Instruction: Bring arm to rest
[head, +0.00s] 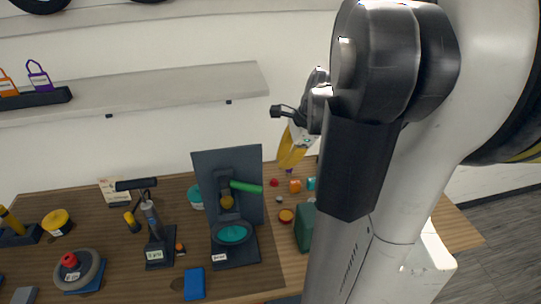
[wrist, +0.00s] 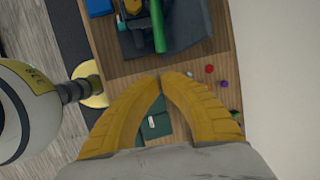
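My gripper (head: 284,164) hangs in the air above the back right part of the wooden bench, in front of the white wall. Its two yellow fingers curve inward in the wrist view (wrist: 161,77) and their tips meet or nearly meet. Nothing is held between them. The dark green box (wrist: 153,124) seen between the fingers lies below, on the bench. In the head view my arm crosses the right side and hides part of the bench and of that green box (head: 304,228).
The bench (head: 120,262) holds a dark stand (head: 228,162) with a green handle, a pump (head: 154,222), a wheel (head: 86,270), a blue block (head: 194,284) and several small coloured pieces. A shelf (head: 180,88) runs along the wall above. The air around my gripper looks clear.

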